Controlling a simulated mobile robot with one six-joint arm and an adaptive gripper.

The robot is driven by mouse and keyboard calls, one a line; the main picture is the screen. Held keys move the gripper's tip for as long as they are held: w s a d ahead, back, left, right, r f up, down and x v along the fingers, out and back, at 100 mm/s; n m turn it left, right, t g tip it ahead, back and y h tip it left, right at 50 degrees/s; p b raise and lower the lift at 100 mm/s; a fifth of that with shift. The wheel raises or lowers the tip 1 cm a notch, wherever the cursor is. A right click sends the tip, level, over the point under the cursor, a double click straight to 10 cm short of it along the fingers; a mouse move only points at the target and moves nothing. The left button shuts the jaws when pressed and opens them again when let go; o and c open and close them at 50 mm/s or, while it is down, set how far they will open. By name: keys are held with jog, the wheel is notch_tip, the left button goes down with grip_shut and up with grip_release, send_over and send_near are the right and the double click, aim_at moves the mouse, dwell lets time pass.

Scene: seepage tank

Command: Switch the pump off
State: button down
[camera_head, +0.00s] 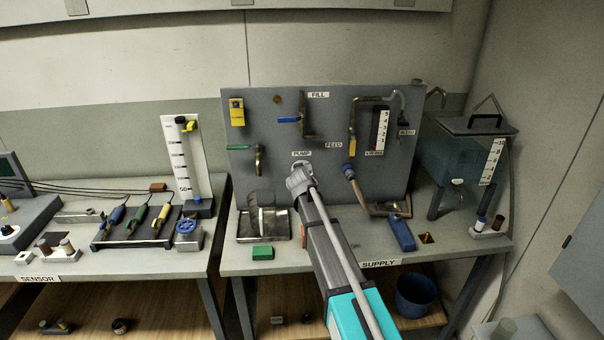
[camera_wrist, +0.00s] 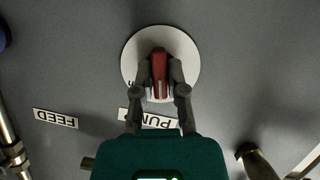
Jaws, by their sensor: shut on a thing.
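The pump switch is a red knob (camera_wrist: 158,62) on a round white dial (camera_wrist: 188,50), seen in the wrist view on the grey panel. Its PUMP label (camera_wrist: 160,122) is upside down there and partly covered by my fingers. My gripper (camera_wrist: 160,73) is shut on the red knob, one finger on each side. Most of the dial's markings are hidden or too small to read.
The grey panel (camera_head: 285,120) also carries a blue-handled FILL valve (camera_head: 289,120) and a yellow-handled FEED valve (camera_head: 352,146). A clear tank (camera_head: 450,160) stands to the right. A green block (camera_head: 263,252) and a blue block (camera_head: 401,235) lie on the supply bench.

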jog(key=shift+a+f+n+h+b, duration=0.15)
jog(key=shift+n+h+b, duration=0.35)
jog(key=shift+n+h, duration=0.45)
jog(key=shift+n+t+h+b, duration=0.35)
jog(key=shift+n+b, duration=0.1)
jog(key=shift+n, duration=0.6)
jog(key=c, duration=0.7)
grip_release()
